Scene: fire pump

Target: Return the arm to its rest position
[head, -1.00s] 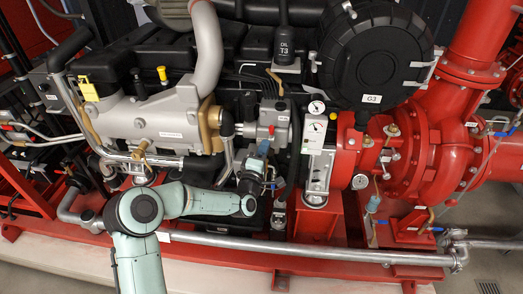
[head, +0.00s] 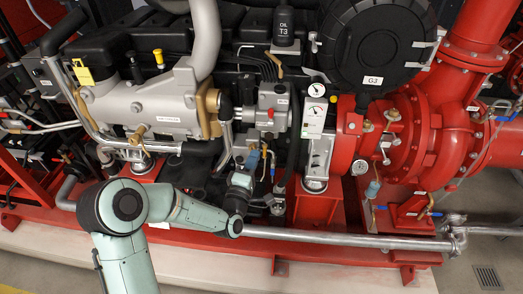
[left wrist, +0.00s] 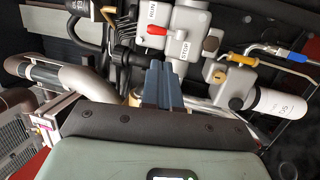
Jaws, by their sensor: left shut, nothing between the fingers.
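My left arm comes in from the lower left in the head view. Its green forearm bends over the red base frame and then turns up toward the engine. My left gripper (head: 252,161) is shut and empty, just below a grey control box (head: 273,108) on the engine. The left wrist view shows its blue-grey fingers (left wrist: 160,84) closed together. They point toward a panel with a red lever (left wrist: 154,29) and a STOP label, and no contact shows. My right gripper is in neither view.
A silver pipe (head: 340,240) runs along the front of the red base. A white gauge panel (head: 314,117) and the red pump housing (head: 428,135) stand to the right.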

